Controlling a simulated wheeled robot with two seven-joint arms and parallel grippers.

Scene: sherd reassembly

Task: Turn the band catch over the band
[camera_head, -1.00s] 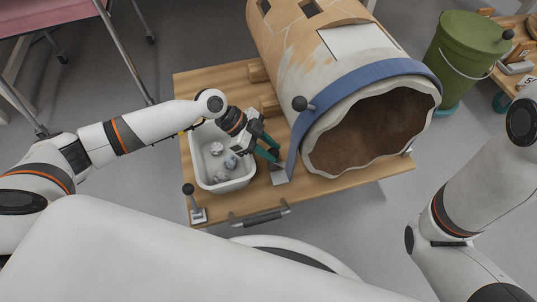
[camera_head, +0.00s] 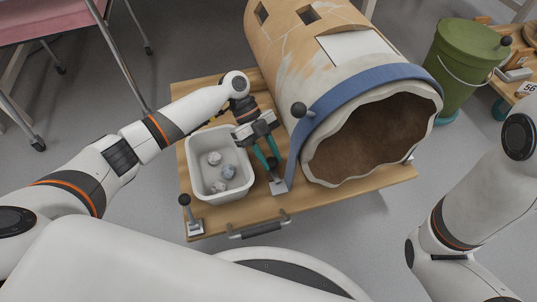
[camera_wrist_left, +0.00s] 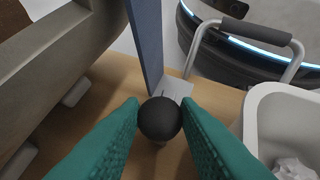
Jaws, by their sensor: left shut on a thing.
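The band catch has a round black knob (camera_wrist_left: 160,118) and a small metal plate (camera_head: 278,186) on the board at the lower end of the blue band (camera_head: 291,168). In the left wrist view the plate (camera_wrist_left: 172,91) lies beside the band (camera_wrist_left: 147,45). My left gripper (camera_head: 267,163) points down here, its green fingers (camera_wrist_left: 160,125) shut on the knob from both sides. The band runs over the large tan vessel (camera_head: 285,55), near its open, jagged mouth. The catch's stem is mostly hidden. My right gripper is out of view.
A white bin (camera_head: 194,168) with several pale lumps stands just left of my gripper. Another black-knobbed lever (camera_head: 190,215) stands at the board's front left corner. A black ball (camera_head: 299,109) sticks out beside the band. A green bucket (camera_head: 462,75) stands at the right.

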